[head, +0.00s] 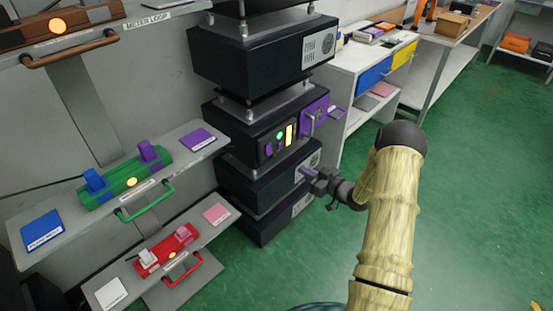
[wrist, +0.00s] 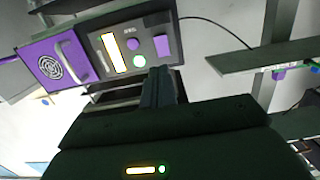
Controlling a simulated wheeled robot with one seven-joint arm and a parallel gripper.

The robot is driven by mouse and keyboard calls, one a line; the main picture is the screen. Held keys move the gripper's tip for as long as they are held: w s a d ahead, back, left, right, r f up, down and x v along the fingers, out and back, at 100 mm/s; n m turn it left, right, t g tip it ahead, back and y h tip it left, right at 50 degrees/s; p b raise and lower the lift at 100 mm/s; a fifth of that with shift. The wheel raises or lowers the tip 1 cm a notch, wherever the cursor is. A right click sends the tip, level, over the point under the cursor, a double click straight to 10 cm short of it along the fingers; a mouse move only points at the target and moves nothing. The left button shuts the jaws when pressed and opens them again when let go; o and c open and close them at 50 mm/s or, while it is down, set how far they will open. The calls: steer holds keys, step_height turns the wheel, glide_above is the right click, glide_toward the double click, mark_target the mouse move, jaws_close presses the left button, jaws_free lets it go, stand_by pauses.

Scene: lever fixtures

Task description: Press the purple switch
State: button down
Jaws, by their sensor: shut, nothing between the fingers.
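The purple switch (head: 268,150) is a small upright rocker on the dark front panel of a stacked black unit. My gripper (head: 307,173) is below and to the right of that panel in the head view, in front of the stack. In the wrist view my gripper (wrist: 160,72) has its fingers together, and they overlap the panel's lower edge. Contact with the panel cannot be told. The switch is unobstructed.
A purple cover with a handle (head: 315,112) sticks out beside the panel. A glowing yellow strip (head: 289,134) is on the panel. A shelf at left holds a green block (head: 124,185) with blue and purple plugs. A lower shelf holds a red block (head: 165,250). Green floor is clear at right.

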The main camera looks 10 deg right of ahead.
steer(key=shift+w, duration=0.1)
steer(key=x, duration=1.4)
steer(key=shift+b, duration=0.4)
steer(key=shift+a+f, duration=0.1)
steer(key=shift+a, duration=0.1)
steer(key=shift+w+d+b, duration=0.1)
steer(key=shift+b, duration=0.2)
steer(key=shift+d, duration=0.1)
glide_toward(270, 154)
steer(key=s+d+f, duration=0.2)
steer(key=s+d, duration=0.2)
steer(key=s, duration=0.1)
steer(key=shift+s+f+p, duration=0.15)
steer(key=shift+s+p, duration=0.15)
steer(key=shift+p, duration=0.05)
